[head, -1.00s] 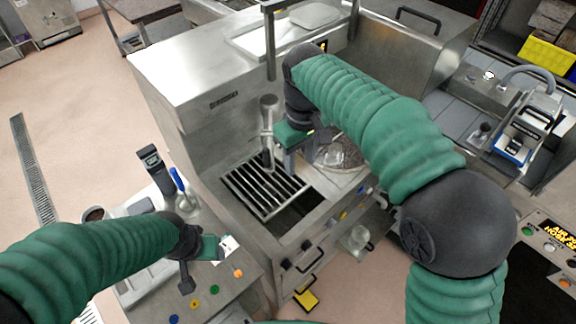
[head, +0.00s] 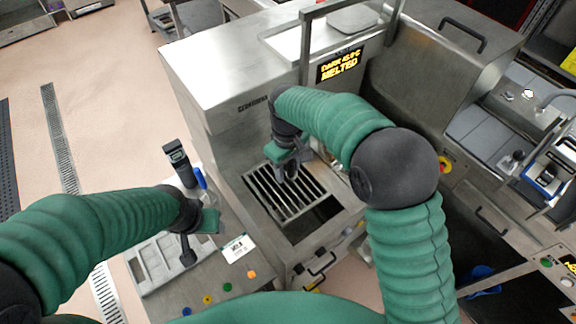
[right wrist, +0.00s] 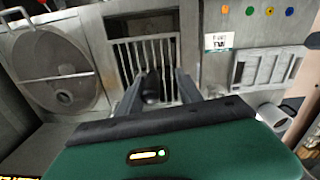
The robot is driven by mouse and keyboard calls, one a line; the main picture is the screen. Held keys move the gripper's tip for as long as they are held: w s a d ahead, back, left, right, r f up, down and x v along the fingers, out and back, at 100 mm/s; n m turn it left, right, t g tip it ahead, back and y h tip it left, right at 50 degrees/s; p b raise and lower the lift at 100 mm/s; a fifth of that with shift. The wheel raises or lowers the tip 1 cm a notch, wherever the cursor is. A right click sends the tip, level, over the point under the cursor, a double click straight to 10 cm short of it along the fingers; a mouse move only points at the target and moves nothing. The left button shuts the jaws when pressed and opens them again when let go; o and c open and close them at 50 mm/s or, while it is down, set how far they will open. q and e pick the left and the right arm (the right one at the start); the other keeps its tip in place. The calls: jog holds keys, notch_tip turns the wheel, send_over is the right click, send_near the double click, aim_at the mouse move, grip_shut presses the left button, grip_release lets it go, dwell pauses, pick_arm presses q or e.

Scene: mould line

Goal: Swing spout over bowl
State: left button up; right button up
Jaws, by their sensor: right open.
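The bowl (right wrist: 58,75), a round steel basin, shows at the left of the right wrist view; my right arm hides it in the head view. My right gripper (head: 287,170) is over the barred grate, pointing down. In the right wrist view its two fingers (right wrist: 158,88) are apart, with a dark, rounded piece, seemingly the spout (right wrist: 151,90), between them. It lies over the grate, to one side of the bowl. I cannot tell whether the fingers touch it. My left gripper (head: 203,222) is over the left counter; its jaws are unclear.
A grey mould tray (head: 160,265), a label card (head: 238,248) and a dark handheld device (head: 178,160) are on the left counter.

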jog(key=shift+w+a+f, duration=0.1)
jog(key=shift+w+f, duration=0.2)
jog(key=shift+f, duration=0.15)
jog(key=shift+w+f, duration=0.2)
jog(key=shift+w, duration=0.05)
jog(key=shift+w+d, duration=0.1)
jog(key=shift+d, duration=0.3)
jog(key=shift+d+r, duration=0.1)
jog(key=shift+d, duration=0.15)
jog(key=shift+s+d+r, duration=0.15)
jog(key=shift+s+d, duration=0.2)
jog(key=shift+s, duration=0.1)
jog(key=c, duration=0.5)
jog(key=shift+s, duration=0.1)
jog(key=shift+c, duration=1.2)
jog(key=shift+a, duration=0.1)
grip_shut()
jog(key=shift+a, duration=0.4)
pick_arm(q)
jog(key=shift+w+d, duration=0.25)
jog(key=shift+d, duration=0.25)
